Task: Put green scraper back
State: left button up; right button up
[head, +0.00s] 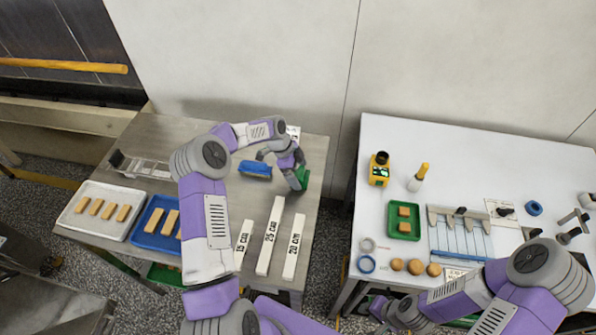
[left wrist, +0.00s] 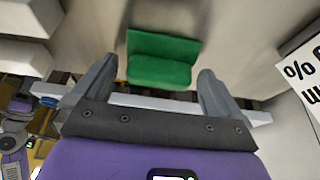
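The green scraper (head: 301,179) is near the right edge of the steel table, beside my left gripper (head: 292,168). In the left wrist view the green scraper (left wrist: 162,60) lies ahead of my left gripper (left wrist: 155,88), roughly between its two fingers. The fingers are wide apart with a visible gap on each side of the scraper, and nothing is held. In the head view the hand partly hides the scraper. My right gripper (head: 381,309) is low in the head view by the white table's front edge; its fingers are too small to read.
A blue brush (head: 255,168) lies left of my left gripper. White length bars (head: 270,236) lie in front of it. A white tray (head: 77,227) and a blue tray (head: 146,238) hold bars at left. A green tray (head: 404,236) sits on the white table (head: 385,150).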

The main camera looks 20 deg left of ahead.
pick_arm(q)
jog(key=shift+r, duration=0.15)
jog(key=v, duration=1.2)
